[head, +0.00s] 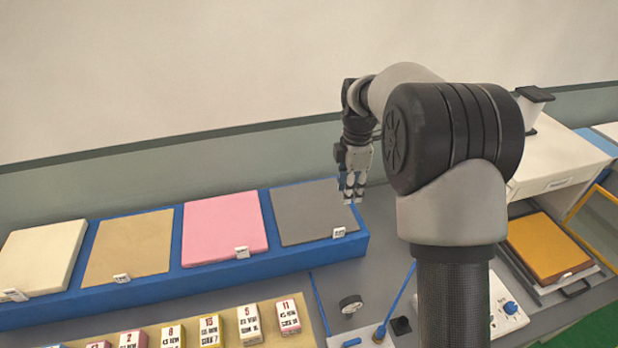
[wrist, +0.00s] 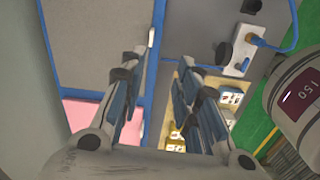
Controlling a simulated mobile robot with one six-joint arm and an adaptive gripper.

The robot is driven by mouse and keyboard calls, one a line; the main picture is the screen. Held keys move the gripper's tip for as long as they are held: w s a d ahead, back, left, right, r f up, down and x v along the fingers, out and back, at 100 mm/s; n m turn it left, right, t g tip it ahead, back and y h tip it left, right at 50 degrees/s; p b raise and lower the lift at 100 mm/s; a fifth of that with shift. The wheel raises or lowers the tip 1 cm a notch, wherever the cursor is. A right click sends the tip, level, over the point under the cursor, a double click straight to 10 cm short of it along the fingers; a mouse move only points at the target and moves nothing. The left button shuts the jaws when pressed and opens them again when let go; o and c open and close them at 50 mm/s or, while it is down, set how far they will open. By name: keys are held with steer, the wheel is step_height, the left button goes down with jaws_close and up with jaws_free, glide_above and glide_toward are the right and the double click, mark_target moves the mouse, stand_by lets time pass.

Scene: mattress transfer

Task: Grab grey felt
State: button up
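The grey felt (head: 312,214) is a flat dark grey square on the right end of a blue tray, with a small white tag at its front right corner. In the wrist view the grey felt (wrist: 95,40) fills the upper left. My gripper (head: 353,202) hangs above the right edge of the grey felt, apart from it as far as I can tell. In the wrist view my gripper (wrist: 163,75) has its fingers spread, with nothing between them.
A pink sheet (head: 224,228), a tan sheet (head: 130,246) and a cream sheet (head: 42,258) lie left on the blue tray (head: 205,281). Several labelled boxes (head: 210,329) stand in front. An orange block (head: 545,247) lies at the right. My arm hides the middle right.

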steer(key=w+f+n, duration=0.1)
steer(key=w, duration=0.1)
steer(key=b, duration=0.1)
glide_above(342, 228)
step_height(342, 228, down, 12)
steer(key=shift+f+b, duration=0.3)
steer(key=shift+f, duration=2.5)
steer(key=shift+c, duration=0.6)
jaws_close()
